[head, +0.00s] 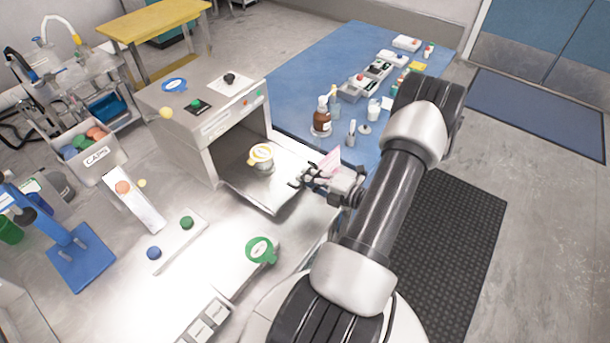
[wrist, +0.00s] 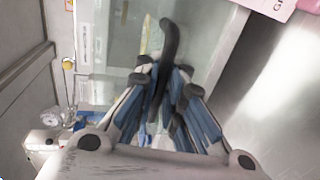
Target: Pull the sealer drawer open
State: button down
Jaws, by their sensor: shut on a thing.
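The sealer (head: 170,140) is a grey metal box left of centre in the head view. Its drawer (head: 279,199) stands out from the open front, with a pale cup with a yellow ring (head: 261,158) on it. My gripper (head: 304,177) is at the drawer's outer right edge. In the wrist view my gripper (wrist: 165,85) is shut around a dark curved bar, which looks like the drawer handle (wrist: 169,40).
A blue table (head: 310,62) behind the sealer carries a brown bottle (head: 321,117) and several small trays and jars. A green ring-shaped thing (head: 262,250) is in front of the drawer. A crate labelled CAPS (head: 95,156) stands at left. A dark mat (head: 445,240) covers floor to the right.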

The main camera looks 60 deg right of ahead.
jog(key=shift+r, duration=0.1)
jog(key=c, duration=2)
grip_release()
jog(key=v, duration=1.2)
